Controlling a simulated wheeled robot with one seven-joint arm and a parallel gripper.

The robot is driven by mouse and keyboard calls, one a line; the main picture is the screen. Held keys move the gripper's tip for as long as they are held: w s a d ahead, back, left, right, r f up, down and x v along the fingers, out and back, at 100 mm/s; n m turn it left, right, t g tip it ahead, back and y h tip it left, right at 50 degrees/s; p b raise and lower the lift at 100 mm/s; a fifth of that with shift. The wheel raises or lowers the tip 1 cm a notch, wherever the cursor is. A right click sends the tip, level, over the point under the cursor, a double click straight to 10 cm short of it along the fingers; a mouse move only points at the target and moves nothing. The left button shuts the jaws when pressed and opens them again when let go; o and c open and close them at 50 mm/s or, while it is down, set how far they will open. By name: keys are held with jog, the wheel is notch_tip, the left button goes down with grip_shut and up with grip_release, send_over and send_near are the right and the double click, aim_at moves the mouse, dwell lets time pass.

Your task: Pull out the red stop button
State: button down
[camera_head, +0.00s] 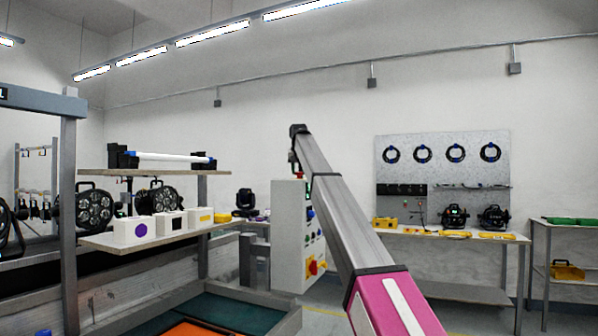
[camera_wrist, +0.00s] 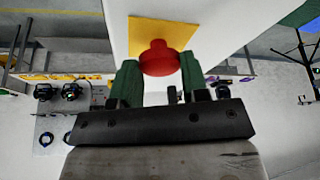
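The red stop button (camera_wrist: 158,58) shows in the wrist view as a round red knob on a yellow plate (camera_wrist: 147,31). The plate is on a white face of the control box (camera_head: 288,238). My gripper (camera_wrist: 159,66) has its two green fingers on opposite sides of the button, and their inner sides appear to meet the knob's edges. The button sits between the fingertips. In the head view my gripper is small at the box's top, by the end of the arm, and its fingers cannot be made out.
The control box's right-hand face carries several coloured buttons and a red-and-yellow switch (camera_head: 313,267). A wooden shelf (camera_head: 100,241) with boxes and lamps stands to the left. A workbench (camera_head: 470,236) and a pegboard (camera_head: 460,152) stand at the back right.

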jog(key=shift+r, duration=0.7)
jog(key=c, duration=0.6)
grip_release()
jog(key=v, duration=1)
jog(key=shift+r, duration=0.35)
jog(key=shift+s, duration=0.2)
